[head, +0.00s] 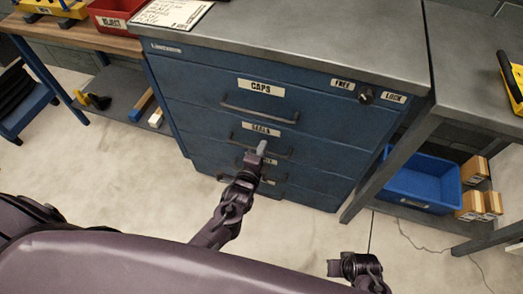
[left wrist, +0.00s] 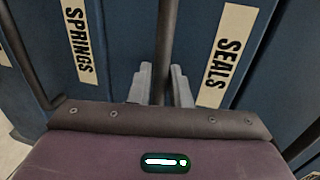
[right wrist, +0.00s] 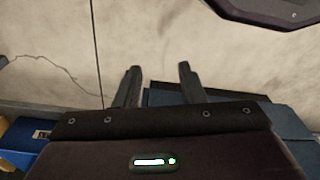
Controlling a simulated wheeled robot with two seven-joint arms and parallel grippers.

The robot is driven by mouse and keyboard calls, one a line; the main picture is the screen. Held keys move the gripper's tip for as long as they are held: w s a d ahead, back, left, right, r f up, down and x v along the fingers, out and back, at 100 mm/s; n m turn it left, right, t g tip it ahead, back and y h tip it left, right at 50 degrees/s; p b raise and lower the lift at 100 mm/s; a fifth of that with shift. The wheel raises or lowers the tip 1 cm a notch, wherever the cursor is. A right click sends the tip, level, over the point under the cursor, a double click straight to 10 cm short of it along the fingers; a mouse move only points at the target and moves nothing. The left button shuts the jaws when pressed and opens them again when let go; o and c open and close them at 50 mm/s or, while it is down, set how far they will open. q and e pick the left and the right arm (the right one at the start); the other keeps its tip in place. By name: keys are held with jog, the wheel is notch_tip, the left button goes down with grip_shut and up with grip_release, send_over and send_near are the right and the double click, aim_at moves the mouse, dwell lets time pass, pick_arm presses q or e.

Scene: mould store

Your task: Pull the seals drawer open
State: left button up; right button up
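The seals drawer (head: 325,152) is the second one down in the blue cabinet, below the caps drawer (head: 310,107). Its front looks flush with the others. My left gripper (head: 262,148) is at its handle (head: 279,156). In the left wrist view, the handle bar (left wrist: 165,45) runs between the two fingers, which are drawn in close on both sides of it. The SEALS label (left wrist: 227,55) lies to the right and the SPRINGS label (left wrist: 77,40) to the left. My right gripper (right wrist: 160,85) is open and empty, low over the floor in front of the cabinet.
A lock knob (head: 366,97) sits at the cabinet's upper right between FREE and LOCK labels. A table leg (head: 375,180) and blue bin (head: 425,182) stand to the right. A workbench (head: 75,35) stands at the left. The floor before the cabinet is clear.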

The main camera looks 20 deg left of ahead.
pick_arm(q)
jog(key=shift+c, duration=0.5)
grip_shut()
jog(key=shift+s, duration=0.1)
pick_arm(e)
jog(key=shift+r, duration=0.1)
